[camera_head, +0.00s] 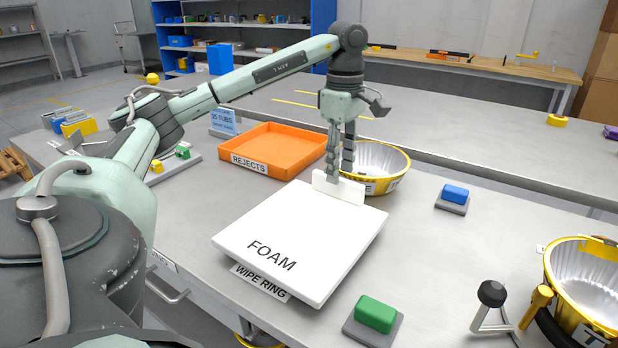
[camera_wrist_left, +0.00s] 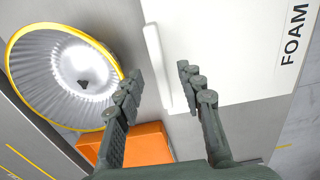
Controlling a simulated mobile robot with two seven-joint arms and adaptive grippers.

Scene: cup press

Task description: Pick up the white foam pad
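The white foam pad (camera_head: 325,225), a flat slab marked FOAM, lies on the grey table, with a WIPE RING label at its near edge. An upright white tab (camera_head: 350,192) rises along its far edge. My left gripper (camera_head: 340,170) points down over this tab, one finger on the near side and one behind. In the left wrist view, the tab (camera_wrist_left: 157,65) shows between the two spread fingers (camera_wrist_left: 157,78), with a clear gap to the right finger. The pad (camera_wrist_left: 228,50) fills the upper right there. My right gripper is not in view.
An orange REJECTS tray (camera_head: 281,143) stands behind the pad to the left. A yellow-rimmed metal bowl (camera_head: 378,157) stands just behind the gripper. Green (camera_head: 375,313) and blue (camera_head: 455,194) buttons sit at right. A black-knobbed lever (camera_head: 491,293) stands near another yellow-rimmed bowl (camera_head: 590,275).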

